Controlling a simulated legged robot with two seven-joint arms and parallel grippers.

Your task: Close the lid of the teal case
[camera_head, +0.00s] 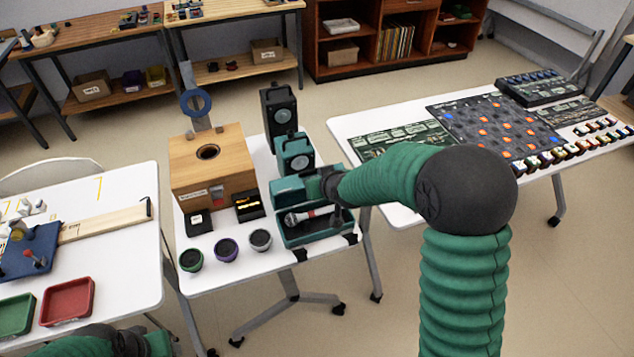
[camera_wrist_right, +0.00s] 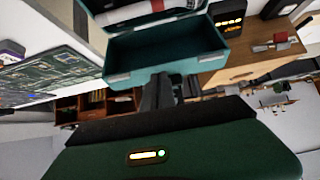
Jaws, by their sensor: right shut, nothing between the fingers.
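The teal case (camera_head: 318,237) stands open at the front right of the middle white table. A microphone (camera_head: 308,214) with a red band lies inside, and it also shows in the right wrist view (camera_wrist_right: 130,12). The case's lid (camera_head: 288,191) is raised at the back, its right part hidden by my arm. In the right wrist view the lid (camera_wrist_right: 165,47) shows its hollow inside and pale latches. My right gripper (camera_wrist_right: 162,90) is shut and empty, close to the lid's edge; I cannot tell whether they touch. My left gripper is outside the view; only part of that arm shows.
A wooden speaker box (camera_head: 210,165) and dark and teal speakers (camera_head: 294,152) stand behind the case. Three small round drivers (camera_head: 226,249) sit to its left. A left table (camera_head: 120,240) holds red and green trays.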

